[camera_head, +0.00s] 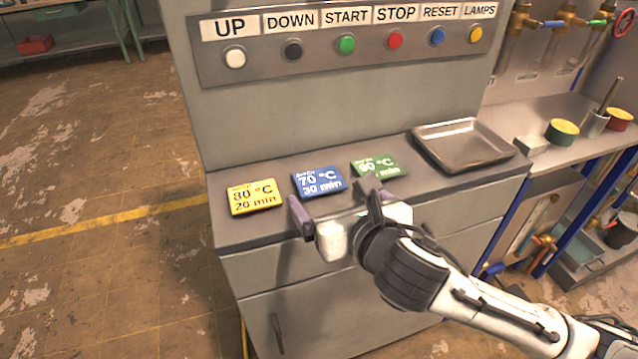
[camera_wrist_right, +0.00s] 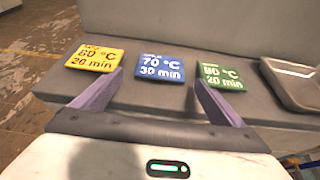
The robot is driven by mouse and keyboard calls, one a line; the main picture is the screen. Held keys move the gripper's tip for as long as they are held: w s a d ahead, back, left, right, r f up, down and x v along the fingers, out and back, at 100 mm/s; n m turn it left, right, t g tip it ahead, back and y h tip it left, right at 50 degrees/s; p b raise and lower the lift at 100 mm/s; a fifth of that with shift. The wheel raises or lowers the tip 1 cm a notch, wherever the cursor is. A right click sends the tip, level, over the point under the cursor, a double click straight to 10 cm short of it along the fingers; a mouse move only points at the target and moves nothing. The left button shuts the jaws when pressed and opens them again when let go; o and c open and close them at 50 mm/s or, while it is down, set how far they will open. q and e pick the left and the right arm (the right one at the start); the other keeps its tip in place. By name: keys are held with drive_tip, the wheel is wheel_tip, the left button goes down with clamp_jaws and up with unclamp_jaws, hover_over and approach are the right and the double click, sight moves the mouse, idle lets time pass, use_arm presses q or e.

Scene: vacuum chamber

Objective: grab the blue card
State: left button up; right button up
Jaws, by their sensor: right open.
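The blue card (camera_head: 319,181), marked 70 °C and 30 min, lies flat on the grey cabinet top between a yellow card (camera_head: 254,197) and a green card (camera_head: 377,167). My right gripper (camera_head: 332,205) is open and empty, just in front of the blue card and apart from it. In the right wrist view the blue card (camera_wrist_right: 160,67) lies beyond and between the two spread purple fingers (camera_wrist_right: 160,98). The right finger covers part of the green card's lower edge in the head view. My left gripper is not in view.
A metal tray (camera_head: 437,134) sits on the cabinet top (camera_head: 237,232), right of the cards. Behind the cards rises a panel with labelled buttons (camera_head: 345,45). A side bench at right holds a green and yellow bowl (camera_head: 562,132) and a cup (camera_head: 593,124).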

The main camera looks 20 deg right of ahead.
sight(324, 189)
drive_tip(key=shift+x, duration=1.55)
drive_tip(key=c, duration=1.1)
